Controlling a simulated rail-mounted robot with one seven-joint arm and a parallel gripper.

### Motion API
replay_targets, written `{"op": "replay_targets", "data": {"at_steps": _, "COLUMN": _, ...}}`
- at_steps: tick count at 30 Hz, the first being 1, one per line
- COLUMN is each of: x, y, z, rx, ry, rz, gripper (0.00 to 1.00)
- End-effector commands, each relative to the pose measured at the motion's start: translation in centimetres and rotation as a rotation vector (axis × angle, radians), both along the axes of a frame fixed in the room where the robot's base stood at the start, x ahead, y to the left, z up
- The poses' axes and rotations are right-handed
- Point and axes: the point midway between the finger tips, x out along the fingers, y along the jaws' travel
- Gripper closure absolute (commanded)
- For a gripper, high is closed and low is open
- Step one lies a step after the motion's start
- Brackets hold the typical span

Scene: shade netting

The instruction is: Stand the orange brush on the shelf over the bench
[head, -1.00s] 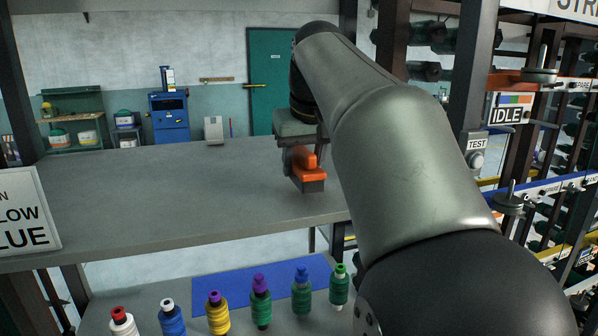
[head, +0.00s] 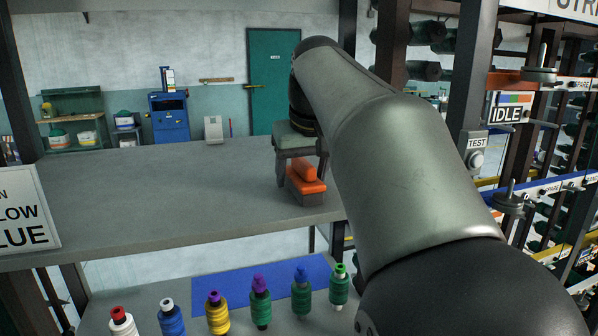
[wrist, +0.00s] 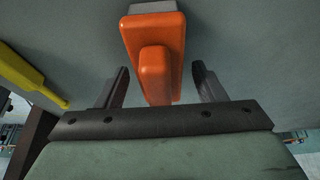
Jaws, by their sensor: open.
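The orange brush (head: 306,184) rests on the grey shelf (head: 150,190) over the bench, near its right end. It sits upright, grey bristle side down and orange handle up. My gripper (head: 301,172) is over it, with the fingers apart. In the wrist view the brush (wrist: 153,50) lies between and beyond the two fingertips of my gripper (wrist: 160,75), with visible gaps on both sides. The bristles show only as a grey strip at the top there.
Several thread spools (head: 260,300) stand on the lower bench (head: 100,295) by a blue mat (head: 225,280). A dark post (head: 468,90) and a rack with an IDLE sign (head: 506,113) are at right. The shelf left of the brush is clear. A yellow object (wrist: 30,80) shows in the wrist view.

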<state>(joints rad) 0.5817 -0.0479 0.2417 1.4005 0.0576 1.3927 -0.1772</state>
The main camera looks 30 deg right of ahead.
Motion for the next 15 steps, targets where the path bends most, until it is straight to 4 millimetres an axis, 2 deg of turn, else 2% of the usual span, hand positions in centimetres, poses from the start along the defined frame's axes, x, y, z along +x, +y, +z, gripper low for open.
{"op": "replay_targets", "data": {"at_steps": 5, "x": -0.9, "y": 0.2, "z": 2.5, "rx": -0.002, "ry": -0.005, "rz": 0.0, "gripper": 0.37}}
{"op": "replay_targets", "data": {"at_steps": 15, "x": -3.6, "y": 0.8, "z": 9.1, "rx": -0.001, "ry": -0.003, "rz": 0.001, "gripper": 0.37}}
